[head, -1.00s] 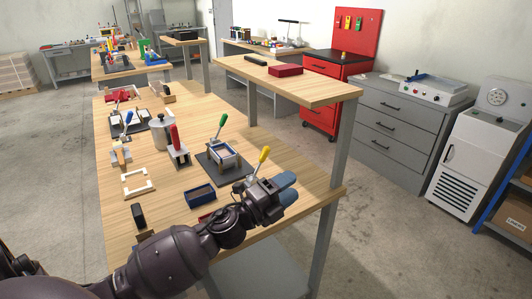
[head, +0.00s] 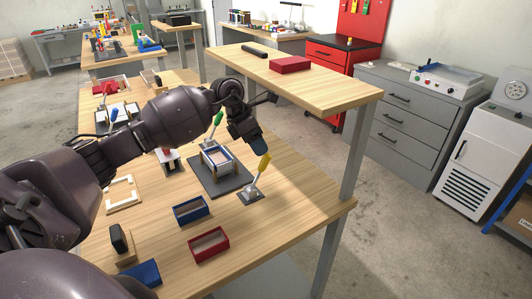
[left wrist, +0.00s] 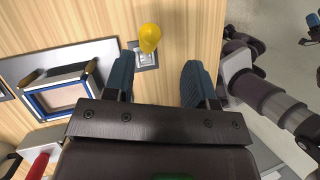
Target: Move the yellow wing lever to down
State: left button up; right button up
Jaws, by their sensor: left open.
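The yellow wing lever (head: 264,163) stands on a small grey base near the right edge of the wooden bench, its yellow handle pointing up and leaning right in the head view. It also shows in the left wrist view as a yellow knob (left wrist: 149,38) seen from above. My left gripper (head: 257,144) is raised above the bench just behind the lever in the head view, open and empty. In the left wrist view the lever lies beyond and between the blue fingertips (left wrist: 158,75), apart from both. My right gripper is in neither view.
A blue box (head: 191,210) and a red box (head: 209,244) lie nearer. A raised wooden shelf (head: 340,92) stands behind on the right.

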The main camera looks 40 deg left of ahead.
aim_at(266, 160)
pick_arm(q)
jog(key=x, duration=0.4)
jog(key=a+x, duration=0.1)
jog(key=x, duration=0.2)
jog(key=shift+w+f, duration=0.15)
jog(key=shift+w, duration=0.2)
grip_shut()
